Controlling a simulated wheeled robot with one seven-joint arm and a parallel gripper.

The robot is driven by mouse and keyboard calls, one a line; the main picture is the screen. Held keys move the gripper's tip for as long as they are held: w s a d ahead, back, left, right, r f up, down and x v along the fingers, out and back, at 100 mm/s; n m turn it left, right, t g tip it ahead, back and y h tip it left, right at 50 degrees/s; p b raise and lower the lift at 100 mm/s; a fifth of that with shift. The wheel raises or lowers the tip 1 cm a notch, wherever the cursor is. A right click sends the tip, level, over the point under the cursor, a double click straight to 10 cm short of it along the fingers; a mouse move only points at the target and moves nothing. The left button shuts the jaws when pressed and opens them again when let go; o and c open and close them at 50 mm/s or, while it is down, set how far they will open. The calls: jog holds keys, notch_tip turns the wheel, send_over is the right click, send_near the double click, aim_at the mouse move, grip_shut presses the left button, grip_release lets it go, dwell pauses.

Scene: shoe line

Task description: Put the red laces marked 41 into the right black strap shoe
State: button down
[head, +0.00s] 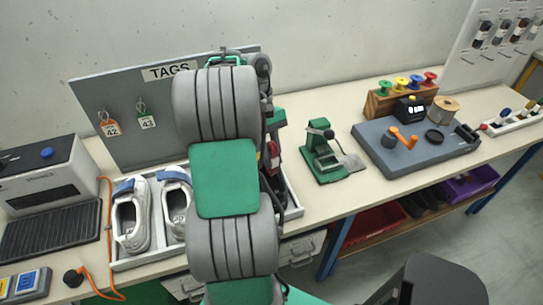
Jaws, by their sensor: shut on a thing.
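My own arm stands upright across the middle of the head view and covers much of the work spot. My gripper (272,142) shows only in part at the arm's right edge, above the shoe tray; its fingertips are mostly hidden. It is shut on a small dark red thing, which looks like the red laces (273,152); no mark can be read. Below it, a dark shoe (279,191), seemingly a black strap shoe, shows in part in the right end of the tray. Its straps and its mate are hidden behind my arm.
White shoes with blue straps (130,216) lie in the left of the pale tray (135,261). A tag board (85,88) stands behind. A green press (325,152) stands to the right, then a grey tray (410,157) with spools behind. A grey machine (45,180) is at left.

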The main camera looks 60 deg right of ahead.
jog(key=shift+f+b, duration=1.85)
jog(key=shift+f, duration=0.8)
jog(key=c, duration=1.2)
grip_release()
jog(key=p+v, duration=0.7)
jog(key=v, duration=0.1)
jog(key=shift+f, duration=0.1)
